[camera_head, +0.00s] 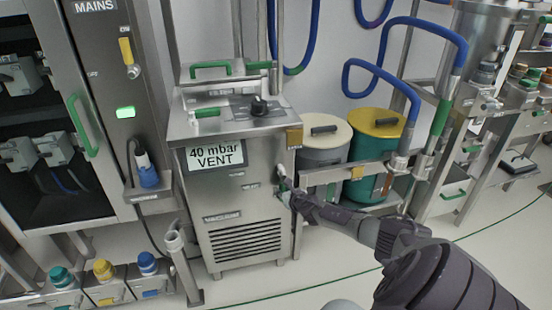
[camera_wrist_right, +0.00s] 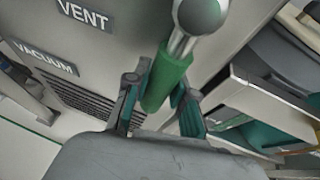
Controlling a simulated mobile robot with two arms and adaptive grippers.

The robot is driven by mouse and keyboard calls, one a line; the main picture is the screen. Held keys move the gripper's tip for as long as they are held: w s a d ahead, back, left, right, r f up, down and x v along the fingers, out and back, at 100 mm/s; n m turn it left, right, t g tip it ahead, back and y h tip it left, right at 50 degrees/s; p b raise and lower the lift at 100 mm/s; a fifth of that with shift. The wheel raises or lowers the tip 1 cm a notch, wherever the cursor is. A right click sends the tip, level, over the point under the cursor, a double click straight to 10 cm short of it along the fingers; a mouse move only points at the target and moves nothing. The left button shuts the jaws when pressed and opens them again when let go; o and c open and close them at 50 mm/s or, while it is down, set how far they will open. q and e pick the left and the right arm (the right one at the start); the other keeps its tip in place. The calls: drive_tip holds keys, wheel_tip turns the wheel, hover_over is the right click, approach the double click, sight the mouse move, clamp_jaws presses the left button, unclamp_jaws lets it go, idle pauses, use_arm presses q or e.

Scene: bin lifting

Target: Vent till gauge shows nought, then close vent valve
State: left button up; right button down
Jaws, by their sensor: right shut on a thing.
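The vent unit (camera_head: 250,200) is a steel cabinet with a sign (camera_head: 215,155) reading "40 mbar VENT". A valve with a green handle (camera_wrist_right: 168,80) sticks out from its front near the right edge. My right gripper (camera_head: 287,192) is at this valve, low on the cabinet's right front. In the right wrist view, my right gripper (camera_wrist_right: 160,100) is shut on the green handle, with a finger on each side. The valve's metal stem (camera_wrist_right: 182,42) shows above the handle. I cannot make out a gauge dial or needle. My left gripper is out of view.
A mains cabinet (camera_head: 110,90) stands at the left with a lit green indicator. A cream-lidded bin (camera_head: 322,150) and a teal, yellow-lidded bin (camera_head: 376,150) stand right of the vent unit. Blue hoses (camera_head: 385,50) loop above. Coloured knobs line the lower left.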

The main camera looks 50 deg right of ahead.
drive_tip(key=shift+s+d, duration=0.1)
idle(0.3)
drive_tip(key=c, duration=0.9)
unclamp_jaws()
drive_tip(key=shift+c, duration=0.2)
drive_tip(key=shift+s+r, duration=0.1)
drive_tip(key=shift+s, duration=0.05)
drive_tip(key=v, duration=1.1)
drive_tip(key=shift+s, duration=0.25)
